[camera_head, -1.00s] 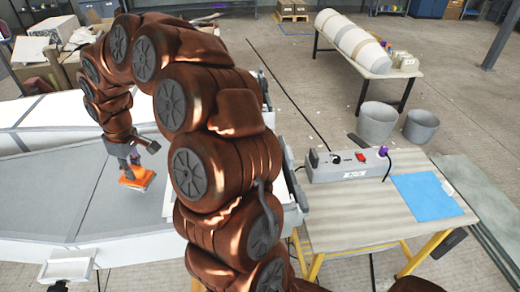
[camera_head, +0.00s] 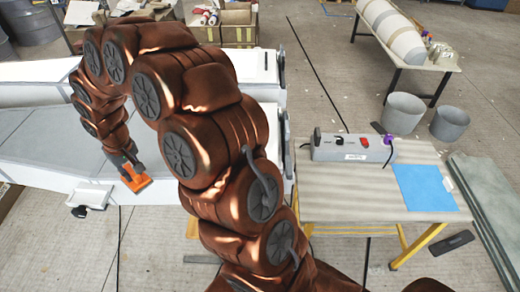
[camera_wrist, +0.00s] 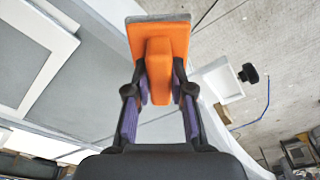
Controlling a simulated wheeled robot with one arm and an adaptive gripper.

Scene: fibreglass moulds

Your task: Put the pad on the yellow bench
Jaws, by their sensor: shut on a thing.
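The pad (camera_head: 137,185) is an orange block with a raised orange grip. My gripper (camera_head: 129,164) is shut on this grip and holds the pad near the front edge of the white and grey mould. The wrist view shows the pad (camera_wrist: 173,38) ahead of the fingers (camera_wrist: 160,92), with the grip between them. The yellow bench (camera_head: 328,205) stands at the right, with a wood-grain top and yellow legs. My gripper and the pad are well to its left, with my arm arching between.
A grey power box (camera_head: 350,150) stands at the bench's back, and a blue sheet (camera_head: 424,187) lies on its right part. Bare top shows between them and the left front. The long mould (camera_head: 45,142) fills the left. Two grey buckets (camera_head: 402,113) stand behind the bench.

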